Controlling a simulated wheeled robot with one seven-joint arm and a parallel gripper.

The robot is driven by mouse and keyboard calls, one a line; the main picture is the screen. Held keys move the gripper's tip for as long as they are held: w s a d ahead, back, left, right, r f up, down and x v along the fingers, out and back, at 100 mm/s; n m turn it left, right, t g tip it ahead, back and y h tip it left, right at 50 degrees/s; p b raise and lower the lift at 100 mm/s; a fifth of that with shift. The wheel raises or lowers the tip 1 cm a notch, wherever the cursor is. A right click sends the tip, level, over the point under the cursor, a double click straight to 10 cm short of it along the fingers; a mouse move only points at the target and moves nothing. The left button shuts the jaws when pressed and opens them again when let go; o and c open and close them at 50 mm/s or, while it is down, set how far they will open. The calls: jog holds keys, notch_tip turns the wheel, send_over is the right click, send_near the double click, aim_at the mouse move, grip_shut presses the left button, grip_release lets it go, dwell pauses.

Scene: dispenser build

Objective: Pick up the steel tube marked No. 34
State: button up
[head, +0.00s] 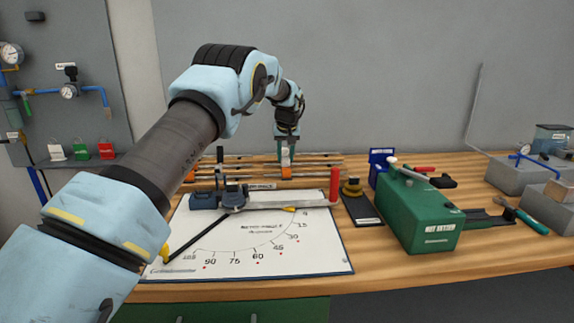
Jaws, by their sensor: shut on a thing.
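Several thin steel tubes (325,164) lie crosswise near the back of the bench, behind the white angle board. I cannot read a number on any of them, so I cannot tell which is No. 34. My gripper (286,153) points down over the middle of the tubes and is shut on one of them. A small white and orange piece (286,171) shows just under the fingertips. My fingers hide the gripped part, and I cannot tell whether the tube is clear of its support.
The white angle board (215,262) with a dark bending tool (232,195) fills the bench front. A red cylinder (334,185) stands at its back right corner. A green machine (415,212) and a blue holder (381,160) stand to the right. Grey blocks (518,175) stand far right.

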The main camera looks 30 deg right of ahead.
grip_shut()
jog(key=shift+r, duration=0.1)
